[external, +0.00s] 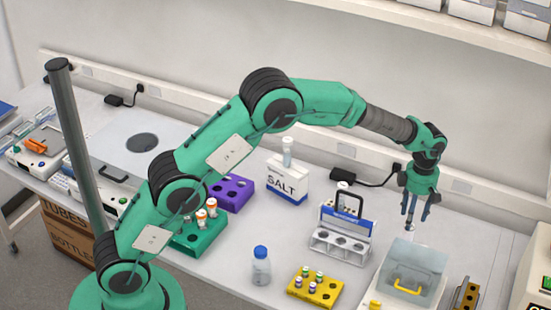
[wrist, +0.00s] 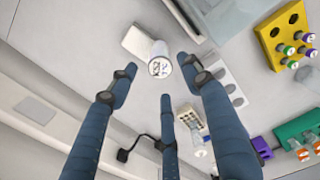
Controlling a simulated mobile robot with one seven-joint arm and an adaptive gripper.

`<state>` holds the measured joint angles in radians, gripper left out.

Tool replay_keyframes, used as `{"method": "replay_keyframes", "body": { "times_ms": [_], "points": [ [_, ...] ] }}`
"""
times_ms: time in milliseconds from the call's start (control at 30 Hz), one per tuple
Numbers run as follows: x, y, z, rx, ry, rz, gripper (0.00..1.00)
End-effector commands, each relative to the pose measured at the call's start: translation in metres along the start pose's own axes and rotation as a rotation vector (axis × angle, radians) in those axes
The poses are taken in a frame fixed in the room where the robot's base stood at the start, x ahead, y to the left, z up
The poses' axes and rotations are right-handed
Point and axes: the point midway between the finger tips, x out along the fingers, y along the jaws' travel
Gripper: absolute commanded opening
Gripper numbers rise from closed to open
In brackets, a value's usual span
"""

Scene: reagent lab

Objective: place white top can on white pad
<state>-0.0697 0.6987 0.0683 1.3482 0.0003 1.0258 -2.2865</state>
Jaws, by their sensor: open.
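The white top can (wrist: 160,60) shows in the wrist view with its round, marked white top facing the camera. It appears between my fingertips, but I cannot tell how far below them it is. My gripper (wrist: 160,75) is open around that spot, with no finger clearly touching the can. A pale square (wrist: 136,41), probably the white pad, lies beside the can; the can overlaps its edge in the view. In the external view my gripper (external: 414,212) points down over the right part of the bench, behind the clear box. The pad is not clear there.
The clear box (external: 413,265) with a yellow handle is just in front of my gripper. A white rack (external: 340,246) stands to its left. A yellow block (external: 316,287) with vials, a blue-capped bottle (external: 261,266) and a salt box (external: 287,180) are further left.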

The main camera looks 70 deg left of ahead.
Motion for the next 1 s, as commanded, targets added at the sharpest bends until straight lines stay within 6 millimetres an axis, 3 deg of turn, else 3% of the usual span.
{"method": "replay_keyframes", "body": {
  "times_ms": [800, 1000],
  "points": [
    [-0.002, 0.000, 0.000, 0.001, 0.000, 0.000, 0.49],
    [-0.017, -0.005, -0.003, 0.038, -0.006, 0.008, 0.49]
  ]
}}
